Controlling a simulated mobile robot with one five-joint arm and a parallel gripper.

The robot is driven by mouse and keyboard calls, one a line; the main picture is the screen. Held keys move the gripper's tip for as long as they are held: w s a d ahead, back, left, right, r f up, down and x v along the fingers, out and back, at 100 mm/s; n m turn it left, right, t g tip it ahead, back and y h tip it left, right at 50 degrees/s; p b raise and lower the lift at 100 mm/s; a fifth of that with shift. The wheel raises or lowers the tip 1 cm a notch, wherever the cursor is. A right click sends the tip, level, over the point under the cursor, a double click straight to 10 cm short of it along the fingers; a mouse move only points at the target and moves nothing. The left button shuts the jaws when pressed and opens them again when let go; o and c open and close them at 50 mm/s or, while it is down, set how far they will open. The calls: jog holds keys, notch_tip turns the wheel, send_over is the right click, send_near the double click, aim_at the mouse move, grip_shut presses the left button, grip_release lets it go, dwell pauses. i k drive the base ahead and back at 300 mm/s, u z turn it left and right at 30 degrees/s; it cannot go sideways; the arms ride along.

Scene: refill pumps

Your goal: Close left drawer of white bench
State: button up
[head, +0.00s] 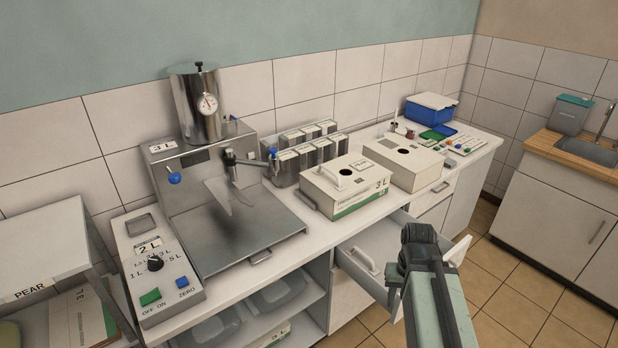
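The white bench (322,236) runs along the tiled wall. Its left drawer (381,243) stands open, pulled out from under the worktop towards the lower right. I see into the drawer, and a small white handle-shaped piece (364,262) shows inside its left part. My grey-green arm crosses in front of the drawer and hides most of its front panel; only the panel's ends show on either side of my arm. My gripper's fingers do not show, so I cannot tell whether they touch the drawer.
A lidded box (343,188) and a second box (402,166) stand on the worktop above the drawer. A steel dispenser (215,165) and a control panel (155,262) are at left. Open shelves (262,312) lie below. Bare tiled floor (520,285) is at right, before a sink cabinet (565,215).

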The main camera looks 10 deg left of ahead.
aim_at(380, 241)
jog(key=u, duration=0.75)
jog(key=i, duration=1)
jog(key=u, duration=0.05)
jog(key=k, duration=1.3)
jog(key=z, duration=0.45)
jog(key=i, duration=1)
jog(key=z, duration=0.8)
jog(key=k, duration=0.85)
jog(key=z, duration=0.15)
jog(key=i, duration=0.75)
jog(key=u, duration=0.05)
